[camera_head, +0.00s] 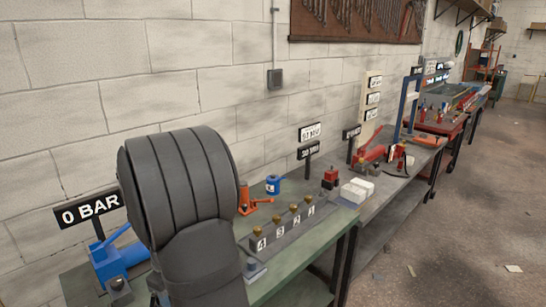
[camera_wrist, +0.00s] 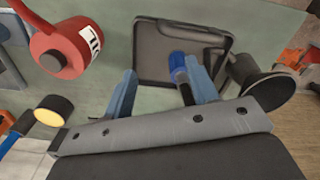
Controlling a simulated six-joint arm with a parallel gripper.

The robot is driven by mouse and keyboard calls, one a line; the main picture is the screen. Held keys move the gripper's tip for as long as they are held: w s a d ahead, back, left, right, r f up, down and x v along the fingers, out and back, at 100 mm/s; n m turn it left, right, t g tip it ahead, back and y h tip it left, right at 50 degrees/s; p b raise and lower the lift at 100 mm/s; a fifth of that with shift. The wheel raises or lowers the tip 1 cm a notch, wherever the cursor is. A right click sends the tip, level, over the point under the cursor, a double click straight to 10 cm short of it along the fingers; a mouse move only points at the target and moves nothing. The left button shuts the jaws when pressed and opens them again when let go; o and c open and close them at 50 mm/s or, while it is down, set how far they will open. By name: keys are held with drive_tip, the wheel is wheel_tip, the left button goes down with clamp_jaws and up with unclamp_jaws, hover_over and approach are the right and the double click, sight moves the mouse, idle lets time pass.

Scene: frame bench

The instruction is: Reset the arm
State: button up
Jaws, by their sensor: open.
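My gripper (camera_wrist: 160,84) shows in the wrist view as two blue-grey fingers spread wide apart. It is open. A dark rectangular tray (camera_wrist: 148,68) lies on the green surface beyond the fingertips. A blue-capped object with a dark stem (camera_wrist: 178,66) is close beside the right finger; I cannot tell if they touch. Nothing is clearly gripped. In the head view my large dark grey arm fills the left front, and the gripper is not visible there.
A red round object (camera_wrist: 62,50) and a black flared object (camera_wrist: 265,82) flank the gripper. On the green bench (camera_head: 285,270) stand a numbered block with brass knobs (camera_head: 292,232), an orange tool (camera_head: 252,205), a blue canister (camera_head: 273,184) and a blue device (camera_head: 115,262). Open floor lies right.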

drive_tip(key=d+r, duration=0.4)
drive_tip(key=d, duration=0.3)
drive_tip(key=w+a+n, duration=0.2)
drive_tip(key=a, duration=1.1)
drive_tip(key=w+a+n, duration=0.2)
drive_tip(key=w+a, duration=0.1)
drive_tip(key=a, duration=1.1)
drive_tip(key=s+a+f, duration=0.1)
drive_tip(key=a+f, duration=0.1)
drive_tip(key=a, duration=0.1)
drive_tip(key=s+a+f, duration=0.2)
drive_tip(key=a, duration=0.1)
drive_tip(key=s+a+f, duration=0.1)
drive_tip(key=a+f, duration=0.2)
drive_tip(key=shift+s+a+f, duration=0.1)
drive_tip(key=shift+s+a, duration=0.1)
drive_tip(key=shift+a, duration=0.05)
drive_tip(key=shift+d, duration=0.1)
drive_tip(key=w+d+r, duration=0.2)
drive_tip(key=d+r, duration=0.2)
drive_tip(key=d, duration=0.4)
drive_tip(key=w+d+r, duration=0.3)
drive_tip(key=d+r, duration=0.1)
drive_tip(key=d, duration=0.5)
drive_tip(key=shift+m, duration=0.3)
